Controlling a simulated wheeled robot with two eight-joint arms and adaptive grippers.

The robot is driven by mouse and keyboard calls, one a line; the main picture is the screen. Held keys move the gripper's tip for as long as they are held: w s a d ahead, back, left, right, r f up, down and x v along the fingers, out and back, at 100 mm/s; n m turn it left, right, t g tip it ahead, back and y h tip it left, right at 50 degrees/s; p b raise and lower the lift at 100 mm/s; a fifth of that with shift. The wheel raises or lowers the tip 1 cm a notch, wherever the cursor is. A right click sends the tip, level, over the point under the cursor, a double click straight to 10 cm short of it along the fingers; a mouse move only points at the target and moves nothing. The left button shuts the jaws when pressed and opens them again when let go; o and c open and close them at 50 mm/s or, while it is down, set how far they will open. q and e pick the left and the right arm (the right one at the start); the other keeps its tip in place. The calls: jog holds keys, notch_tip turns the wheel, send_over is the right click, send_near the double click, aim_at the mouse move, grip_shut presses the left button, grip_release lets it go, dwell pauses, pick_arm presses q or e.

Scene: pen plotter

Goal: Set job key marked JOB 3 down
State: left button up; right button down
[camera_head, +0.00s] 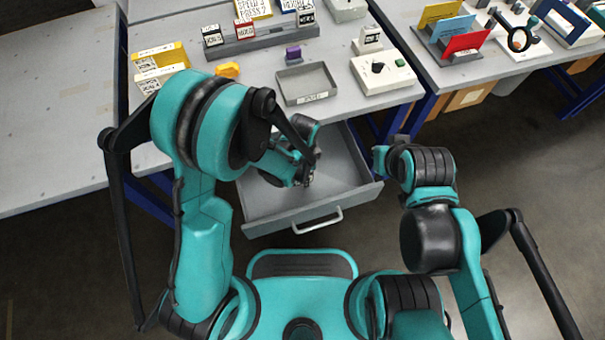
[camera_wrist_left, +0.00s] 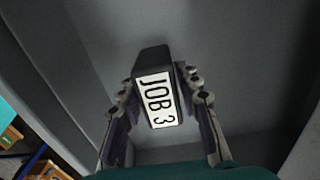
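The job key marked JOB 3 (camera_wrist_left: 157,98) is a dark block with a white label, seen in the left wrist view. My left gripper (camera_wrist_left: 158,82) has its fingertips close against both sides of the key and appears shut on it. In the head view my left gripper (camera_head: 307,181) is low inside the open grey drawer (camera_head: 345,190), and the key is too small to make out. Whether the key touches the drawer floor cannot be told. My right gripper (camera_head: 385,152) is beside the drawer's right side, its fingers unclear.
On the table above stand a shallow grey tray (camera_head: 308,84), a purple block (camera_head: 293,55), a white control box (camera_head: 384,72) and a yellow holder (camera_head: 160,58). A rack of coloured plates (camera_head: 452,35) stands on the right table. The drawer walls surround my left gripper.

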pick_arm(q)
jog(key=shift+o, duration=0.6)
jog(key=shift+r, duration=0.1)
jog(key=shift+r, duration=0.2)
notch_tip(320, 180, up, 12)
jog(key=p, duration=0.5)
jog(key=shift+f, duration=0.1)
jog(key=s+a+r+n+t, duration=0.2)
jog(key=a+r+n+t, duration=0.1)
jog(key=a+r+n, duration=0.4)
jog(key=s+a+r+n+t, duration=0.3)
jog(key=a+r+n+t, duration=0.1)
jog(key=a+r+n, duration=0.3)
jog(key=a+r, duration=0.2)
jog(key=a, duration=0.2)
jog(key=shift+s, duration=0.25)
jog(key=shift+r, duration=0.1)
